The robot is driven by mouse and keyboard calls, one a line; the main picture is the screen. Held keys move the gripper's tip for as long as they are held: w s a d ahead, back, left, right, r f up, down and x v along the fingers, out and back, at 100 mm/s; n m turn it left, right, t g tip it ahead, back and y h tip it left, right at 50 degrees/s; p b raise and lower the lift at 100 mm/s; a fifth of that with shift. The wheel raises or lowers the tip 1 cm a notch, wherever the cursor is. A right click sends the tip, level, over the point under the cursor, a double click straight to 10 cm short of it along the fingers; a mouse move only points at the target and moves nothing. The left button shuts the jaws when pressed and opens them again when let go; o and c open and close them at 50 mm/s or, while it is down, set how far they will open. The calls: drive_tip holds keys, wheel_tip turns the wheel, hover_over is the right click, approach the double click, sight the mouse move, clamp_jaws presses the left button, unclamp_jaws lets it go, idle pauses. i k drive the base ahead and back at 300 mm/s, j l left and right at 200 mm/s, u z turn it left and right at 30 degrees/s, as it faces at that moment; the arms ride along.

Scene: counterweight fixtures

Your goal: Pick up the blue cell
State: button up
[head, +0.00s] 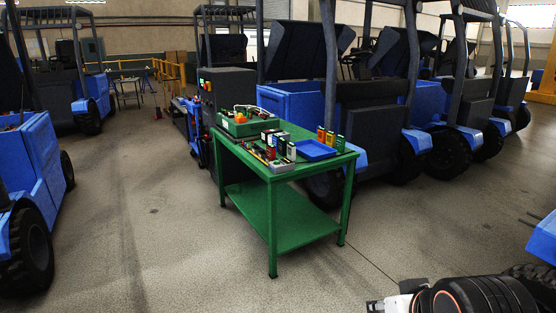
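A group of small upright cells stands in a grey holder (280,166) near the front of the green table (272,180). My gripper (374,306) shows only partly at the bottom edge, low and to the right, well apart from the table and the cells. Its fingers are cut off by the frame, so I cannot tell whether it is open.
A blue tray (316,150) lies on the table's right side, near several orange, yellow and green cells (330,137). A green box (248,124) sits at the back left. Blue forklifts (345,115) stand close behind. The floor (175,240) in front and left is clear.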

sight(276, 137)
drive_tip(key=i+u, duration=0.1)
drive_tip(key=i, duration=1)
drive_tip(key=i+l, duration=0.25)
drive_tip(key=i, duration=0.85)
drive_tip(key=i+j+u, duration=0.05)
drive_tip(key=j, duration=0.05)
